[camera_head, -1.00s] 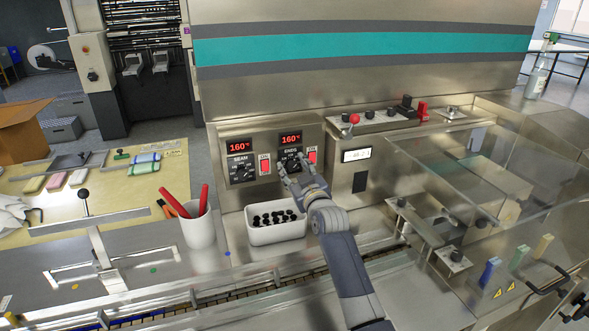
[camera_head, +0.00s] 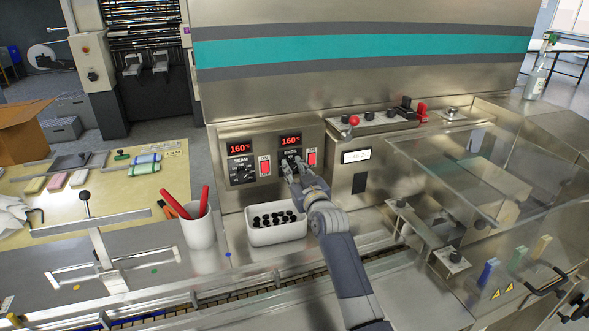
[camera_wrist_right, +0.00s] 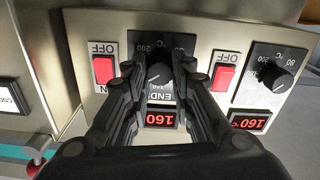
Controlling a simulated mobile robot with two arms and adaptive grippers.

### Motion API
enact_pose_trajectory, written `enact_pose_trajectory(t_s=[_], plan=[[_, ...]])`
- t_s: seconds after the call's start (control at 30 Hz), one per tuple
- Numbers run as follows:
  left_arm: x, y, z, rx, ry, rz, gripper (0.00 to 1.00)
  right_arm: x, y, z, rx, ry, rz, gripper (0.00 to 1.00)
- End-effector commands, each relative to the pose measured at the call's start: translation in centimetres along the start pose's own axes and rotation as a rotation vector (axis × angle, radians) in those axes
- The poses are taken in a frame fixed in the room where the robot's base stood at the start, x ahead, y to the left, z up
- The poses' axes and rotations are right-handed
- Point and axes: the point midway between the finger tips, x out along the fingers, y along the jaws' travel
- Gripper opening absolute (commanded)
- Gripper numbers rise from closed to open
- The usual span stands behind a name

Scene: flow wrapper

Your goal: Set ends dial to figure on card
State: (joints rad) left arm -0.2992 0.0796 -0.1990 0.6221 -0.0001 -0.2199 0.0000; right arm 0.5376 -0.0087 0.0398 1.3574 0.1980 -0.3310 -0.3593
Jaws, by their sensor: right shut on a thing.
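The ends dial (camera_wrist_right: 158,76) is a black knob on the steel control panel, under a red display (camera_head: 290,139) reading 160. My right gripper (camera_head: 290,166) reaches the panel from below in the head view and covers most of this dial. In the right wrist view, where the panel appears upside down, its two fingers (camera_wrist_right: 157,68) stand on either side of the knob, shut on it. The seam dial (camera_head: 242,170) is to the left in the head view, with its display (camera_head: 239,148) also at 160. I cannot make out a card. My left gripper is out of view.
Red switches (camera_head: 265,167) and (camera_head: 311,158) flank the ends dial closely. Below the panel stand a white bin (camera_head: 277,235) of black pieces and a white cup (camera_head: 198,232) with red-handled tools. A clear guard (camera_head: 500,190) covers the machine on the right.

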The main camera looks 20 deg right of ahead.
Motion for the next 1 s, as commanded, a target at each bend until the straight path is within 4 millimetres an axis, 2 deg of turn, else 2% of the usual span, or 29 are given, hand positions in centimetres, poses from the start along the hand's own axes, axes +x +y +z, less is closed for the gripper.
enact_pose_trajectory(t_s=[0.6,1.0], plan=[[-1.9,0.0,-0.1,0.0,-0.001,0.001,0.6,0.0,0.2,0.1,0.483,-0.003,0.0,0.0],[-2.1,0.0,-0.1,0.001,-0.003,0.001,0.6,0.0,0.2,0.2,0.609,-0.002,-0.001,0.0]])
